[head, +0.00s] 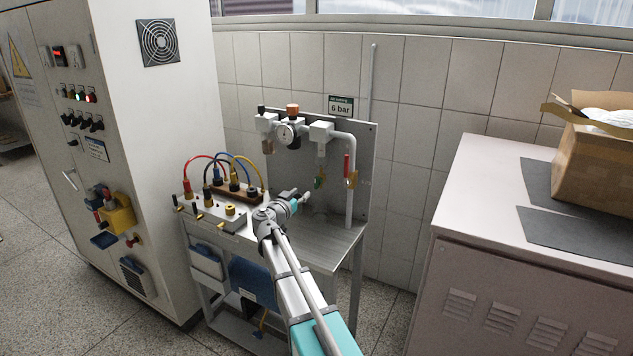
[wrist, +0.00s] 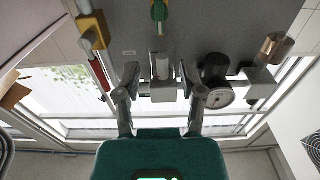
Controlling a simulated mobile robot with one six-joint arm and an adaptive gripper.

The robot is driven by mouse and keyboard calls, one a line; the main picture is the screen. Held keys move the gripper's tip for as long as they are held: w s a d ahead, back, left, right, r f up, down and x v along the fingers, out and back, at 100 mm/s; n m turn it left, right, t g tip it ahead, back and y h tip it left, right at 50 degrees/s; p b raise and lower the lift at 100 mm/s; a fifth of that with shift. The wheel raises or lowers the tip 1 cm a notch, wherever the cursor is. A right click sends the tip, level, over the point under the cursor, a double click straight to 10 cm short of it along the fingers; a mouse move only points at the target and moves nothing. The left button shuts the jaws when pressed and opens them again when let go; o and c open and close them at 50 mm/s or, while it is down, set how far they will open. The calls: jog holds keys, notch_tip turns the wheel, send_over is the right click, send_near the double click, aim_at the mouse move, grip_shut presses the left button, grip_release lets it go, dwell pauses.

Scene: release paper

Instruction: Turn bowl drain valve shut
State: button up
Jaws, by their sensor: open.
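The small green-handled valve (head: 319,180) hangs under the right white block (head: 321,131) on the grey panel; I take it as the bowl drain valve. In the wrist view its green handle (wrist: 159,11) is at the top edge, partly cut off. The handle's exact angle is hard to tell. My gripper (head: 303,197) is below and slightly left of the valve in the head view. In the wrist view my gripper (wrist: 165,84) is open and empty, its fingers framing a white fitting (wrist: 163,82) farther off. The fingers appear apart from the valve.
A red-lever valve (head: 347,165) sits on the pipe right of the green one. A pressure gauge (head: 285,133) and orange-topped regulator (head: 293,111) are up left. Cabled terminals (head: 234,184) stand on the bench (head: 328,255). A tall cabinet (head: 165,120) is at left.

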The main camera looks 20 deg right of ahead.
aim_at(315, 181)
jog(key=x, duration=1.1)
jog(key=shift+w+d, duration=0.15)
grip_shut()
